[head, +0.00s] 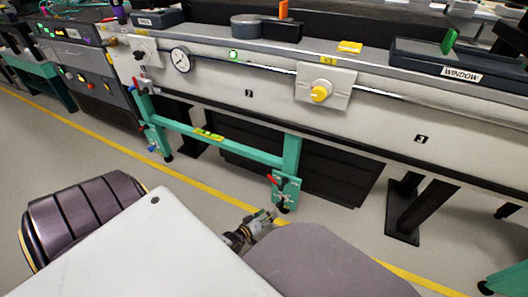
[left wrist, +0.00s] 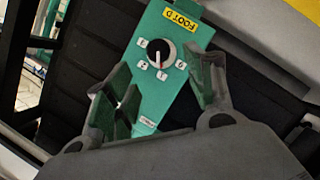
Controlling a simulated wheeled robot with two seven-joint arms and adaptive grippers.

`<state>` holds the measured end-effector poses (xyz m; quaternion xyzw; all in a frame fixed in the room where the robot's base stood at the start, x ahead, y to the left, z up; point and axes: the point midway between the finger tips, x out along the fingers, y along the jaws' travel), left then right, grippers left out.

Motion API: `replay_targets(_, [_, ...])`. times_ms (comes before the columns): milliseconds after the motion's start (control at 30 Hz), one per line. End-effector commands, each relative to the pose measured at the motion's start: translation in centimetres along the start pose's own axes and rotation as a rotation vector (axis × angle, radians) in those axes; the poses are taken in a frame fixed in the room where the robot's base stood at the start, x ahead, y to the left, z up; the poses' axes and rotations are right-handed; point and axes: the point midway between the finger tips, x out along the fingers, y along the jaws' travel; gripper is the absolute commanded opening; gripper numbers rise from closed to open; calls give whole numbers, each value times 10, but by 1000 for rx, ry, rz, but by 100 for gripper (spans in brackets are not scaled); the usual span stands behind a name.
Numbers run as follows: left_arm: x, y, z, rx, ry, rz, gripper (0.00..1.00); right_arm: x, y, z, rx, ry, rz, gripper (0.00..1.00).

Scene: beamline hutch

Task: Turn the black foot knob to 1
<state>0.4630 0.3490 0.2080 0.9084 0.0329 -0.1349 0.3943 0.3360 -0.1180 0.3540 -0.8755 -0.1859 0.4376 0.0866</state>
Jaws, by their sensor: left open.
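The black foot knob (left wrist: 160,53) is on a green plate (left wrist: 158,98) under a yellow label reading FOOT and a further character, upside down in the left wrist view. A pointer line with red on it runs down the knob face, toward the lower marks. Small white marks surround the knob; their digits are too small to read surely. My left gripper (left wrist: 162,93) is open, its fingers on either side of the plate below the knob, apart from the knob. In the head view my left gripper (head: 268,216) is by the green foot plate (head: 286,188). My right gripper is not in view.
A green table leg (head: 291,152) and crossbar (head: 215,140) stand above the foot plate, which has a red lever (head: 273,181). A yellow knob (head: 320,94) is on the white panel above. A black post (head: 410,205) stands to the right. Bare floor lies left.

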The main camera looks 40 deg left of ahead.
Motion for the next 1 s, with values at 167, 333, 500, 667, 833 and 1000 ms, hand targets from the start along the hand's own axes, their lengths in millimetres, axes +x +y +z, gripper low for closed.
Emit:
replay_targets(167, [-12, 0, 0, 0, 0, 0, 54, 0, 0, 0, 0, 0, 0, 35])
replay_targets(333, [-19, 0, -1, 0, 1, 0, 54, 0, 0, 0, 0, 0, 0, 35])
replay_targets(500, [-20, 0, -1, 0, 1, 1, 54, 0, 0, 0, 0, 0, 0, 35])
replay_targets(667, [-20, 0, -1, 0, 1, 1, 54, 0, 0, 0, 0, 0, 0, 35])
replay_targets(833, [-20, 0, -1, 0, 1, 1, 54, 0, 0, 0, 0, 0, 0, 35])
replay_targets(1000, [-20, 0, 0, 0, 0, 1, 54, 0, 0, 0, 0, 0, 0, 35])
